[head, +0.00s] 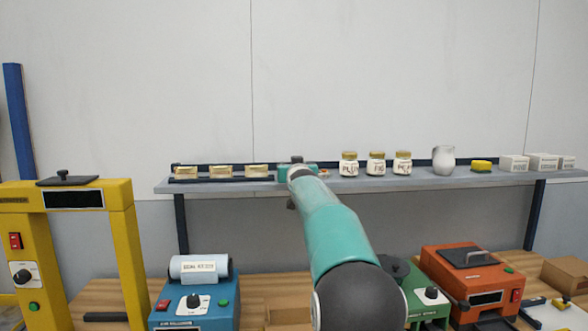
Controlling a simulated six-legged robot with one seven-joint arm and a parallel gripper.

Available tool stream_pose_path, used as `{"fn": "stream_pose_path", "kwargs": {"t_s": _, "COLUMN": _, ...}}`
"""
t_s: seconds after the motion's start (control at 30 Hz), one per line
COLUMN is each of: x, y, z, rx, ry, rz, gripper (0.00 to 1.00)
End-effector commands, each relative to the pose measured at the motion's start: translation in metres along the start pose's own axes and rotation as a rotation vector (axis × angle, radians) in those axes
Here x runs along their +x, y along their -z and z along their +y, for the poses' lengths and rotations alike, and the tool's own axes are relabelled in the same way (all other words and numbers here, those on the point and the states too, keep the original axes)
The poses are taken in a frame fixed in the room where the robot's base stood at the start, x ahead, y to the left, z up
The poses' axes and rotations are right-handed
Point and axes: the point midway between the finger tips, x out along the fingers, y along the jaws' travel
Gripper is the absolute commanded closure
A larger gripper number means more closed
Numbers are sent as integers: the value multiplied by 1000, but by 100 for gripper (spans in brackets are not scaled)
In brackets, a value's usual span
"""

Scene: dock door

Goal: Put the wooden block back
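Several small tan, block-like pieces stand in a row at the left of the long grey shelf (450,182): a left one (185,171), a middle one (220,172) and a right one (257,171). They look wooden, but I cannot tell which is the task's wooden block. My teal arm reaches up from the bottom to the shelf. My gripper (297,169) is at shelf height, just right of the row. The arm's end hides its fingertips, so I cannot see whether it holds anything. A small brownish thing (324,172) shows just right of it.
Labelled jars (376,164), a white pitcher (443,160), a yellow item (481,166) and white boxes (514,163) stand right along the shelf. Below are a blue machine (195,300), an orange machine (472,275) and a green one (428,295). A yellow frame (125,250) stands left.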

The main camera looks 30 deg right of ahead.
Motion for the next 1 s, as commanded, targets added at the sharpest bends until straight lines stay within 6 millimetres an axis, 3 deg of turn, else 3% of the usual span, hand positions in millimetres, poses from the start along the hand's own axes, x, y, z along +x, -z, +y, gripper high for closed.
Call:
{"fn": "stream_pose_path", "kwargs": {"t_s": 0.37, "x": -1, "y": -4, "z": 1, "rx": 0, "ry": -1, "rz": 3, "gripper": 70}}
{"fn": "stream_pose_path", "kwargs": {"t_s": 0.4, "x": -1, "y": -5, "z": 1, "rx": 0, "ry": -1, "rz": 3, "gripper": 44}}
{"fn": "stream_pose_path", "kwargs": {"t_s": 0.5, "x": -1, "y": -5, "z": 1, "rx": 0, "ry": -1, "rz": 2, "gripper": 25}}
{"fn": "stream_pose_path", "kwargs": {"t_s": 0.87, "x": -1, "y": -1, "z": 0, "rx": 0, "ry": 0, "rz": 3, "gripper": 24}}
{"fn": "stream_pose_path", "kwargs": {"t_s": 1.0, "x": -12, "y": 0, "z": 2, "rx": 0, "ry": -2, "rz": 3, "gripper": 24}}
